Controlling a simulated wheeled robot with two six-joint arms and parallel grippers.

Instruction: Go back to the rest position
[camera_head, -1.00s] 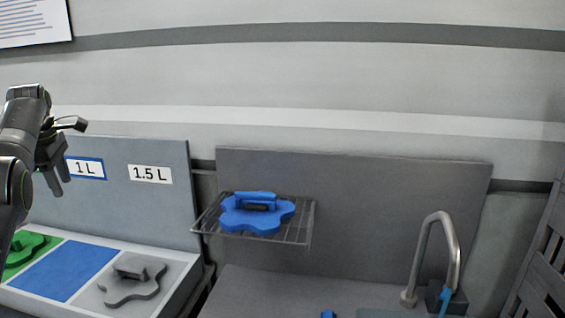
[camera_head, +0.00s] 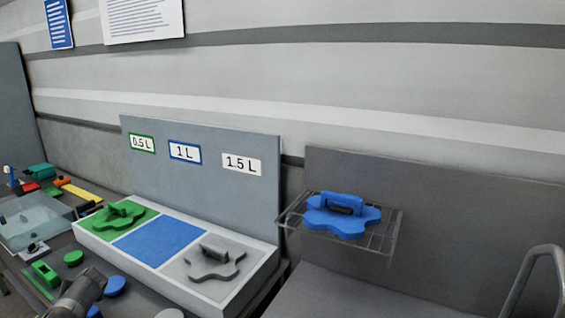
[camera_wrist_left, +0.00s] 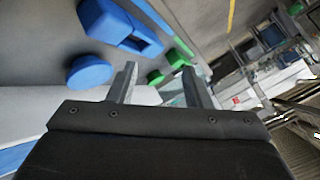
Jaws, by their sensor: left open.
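My left gripper (camera_wrist_left: 159,84) is open in the left wrist view, with nothing between its two fingers. Beyond the fingertips lie blue pieces (camera_wrist_left: 122,27) and green pieces, apart from the fingers as far as I can tell. In the head view a dark part of my left arm (camera_head: 80,296) shows at the bottom left edge, in front of the table; the fingers cannot be made out there. My right gripper is in neither view.
A tray (camera_head: 244,262) has green, blue and grey sections; the green piece (camera_head: 118,216) and grey piece (camera_head: 212,262) sit on it, and the blue section is empty. A blue piece (camera_head: 340,222) lies on a wire rack (camera_head: 384,236). Tools and boxes crowd the far left.

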